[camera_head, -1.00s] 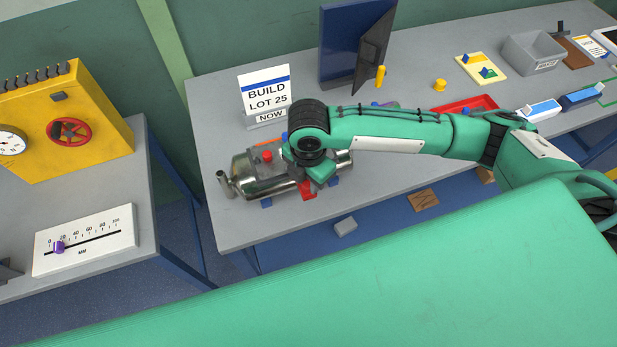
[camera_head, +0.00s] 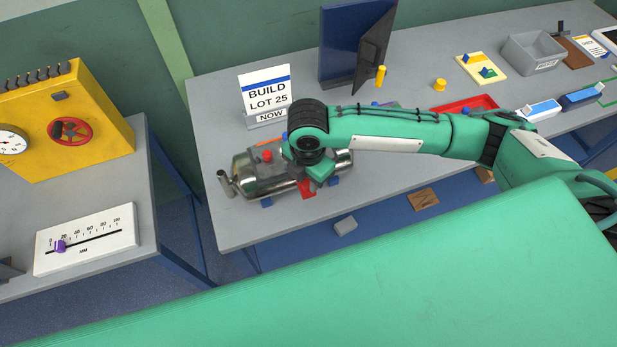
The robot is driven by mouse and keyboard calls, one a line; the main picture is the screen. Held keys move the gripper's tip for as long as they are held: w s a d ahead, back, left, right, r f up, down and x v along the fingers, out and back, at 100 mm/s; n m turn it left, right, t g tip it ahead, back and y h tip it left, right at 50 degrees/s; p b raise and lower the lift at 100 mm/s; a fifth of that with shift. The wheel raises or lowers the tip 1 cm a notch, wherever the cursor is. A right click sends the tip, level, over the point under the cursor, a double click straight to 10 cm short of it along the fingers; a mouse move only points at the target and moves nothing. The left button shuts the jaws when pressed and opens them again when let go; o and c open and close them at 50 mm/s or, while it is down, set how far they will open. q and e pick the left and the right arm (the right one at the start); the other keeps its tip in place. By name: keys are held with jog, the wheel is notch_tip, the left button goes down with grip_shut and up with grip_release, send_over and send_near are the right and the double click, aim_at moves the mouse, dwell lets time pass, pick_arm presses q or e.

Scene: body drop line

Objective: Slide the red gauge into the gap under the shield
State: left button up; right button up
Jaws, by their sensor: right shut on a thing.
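The metal canister with its shiny shield (camera_head: 260,177) lies on the grey bench, held up on blue supports. The red gauge (camera_head: 306,189) shows as a small red piece at the front of the canister, just below my right gripper (camera_head: 318,178). My right gripper is shut on the red gauge; its fingertips are mostly hidden by the wrist and arm. The gap under the shield is hidden, so I cannot tell how far the gauge is in it. My left gripper is not in view.
A "BUILD LOT 25" sign (camera_head: 266,93) stands behind the canister. A dark blue panel (camera_head: 350,45), a red tray (camera_head: 465,106) and a grey bin (camera_head: 534,53) are farther right. A yellow box with a red wheel (camera_head: 70,130) and a slider scale (camera_head: 86,238) are at left.

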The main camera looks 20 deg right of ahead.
jog(key=shift+w, duration=1.1)
dwell(0.8)
jog(key=shift+s, duration=0.1)
dwell(0.7)
jog(key=shift+s+r+p, duration=0.1)
jog(key=shift+s+p, duration=1.25)
jog(key=shift+s, duration=0.15)
jog(key=shift+s, duration=0.1)
jog(key=shift+r+p, duration=0.55)
jog(key=shift+r, duration=2.4)
jog(key=shift+s+f, duration=0.1)
